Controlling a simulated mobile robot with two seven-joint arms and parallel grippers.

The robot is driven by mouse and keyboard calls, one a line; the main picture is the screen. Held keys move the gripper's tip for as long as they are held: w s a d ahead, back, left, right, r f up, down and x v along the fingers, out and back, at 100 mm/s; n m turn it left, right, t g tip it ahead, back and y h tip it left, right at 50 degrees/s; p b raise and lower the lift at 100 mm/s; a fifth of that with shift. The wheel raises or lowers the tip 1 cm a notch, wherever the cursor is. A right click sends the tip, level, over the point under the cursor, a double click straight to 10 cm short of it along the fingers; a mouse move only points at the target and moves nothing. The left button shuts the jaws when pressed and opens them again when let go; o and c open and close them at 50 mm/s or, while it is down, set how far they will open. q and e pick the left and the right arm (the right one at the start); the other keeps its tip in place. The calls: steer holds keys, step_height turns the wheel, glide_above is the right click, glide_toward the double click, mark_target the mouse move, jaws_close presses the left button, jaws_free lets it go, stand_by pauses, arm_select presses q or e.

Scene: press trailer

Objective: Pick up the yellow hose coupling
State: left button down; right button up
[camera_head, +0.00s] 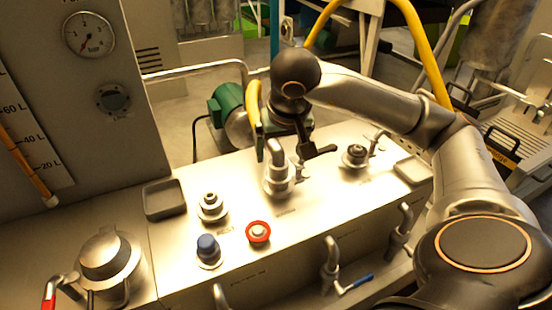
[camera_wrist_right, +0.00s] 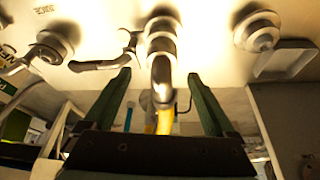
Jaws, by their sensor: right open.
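A yellow hose piece (camera_head: 253,104) shows in the head view, behind and left of a silver elbow pipe (camera_head: 276,155) on the metal bench. In the right wrist view, yellow (camera_wrist_right: 165,121) shows just beyond the mouth of the silver elbow (camera_wrist_right: 162,70). I cannot make out a separate coupling end. My right gripper (camera_head: 283,140) is open over the elbow, and the arm partly hides it. In the wrist view its two dark green fingers (camera_wrist_right: 160,90) stand apart on either side of the elbow and the yellow piece, with gaps. My left gripper is not in view.
A long yellow hose (camera_head: 427,55) arches behind my right arm. A red-ringed button (camera_head: 258,233), a blue knob (camera_head: 208,250) and a round fitting (camera_head: 355,155) stand on the bench. A green motor (camera_head: 228,110) stands behind it. A shallow grey tray (camera_head: 164,198) lies at left.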

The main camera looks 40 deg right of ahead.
steer(key=shift+x, duration=1.6)
steer(key=shift+w, duration=0.1)
steer(key=shift+c, duration=0.2)
steer(key=shift+r, duration=0.1)
jaws_close()
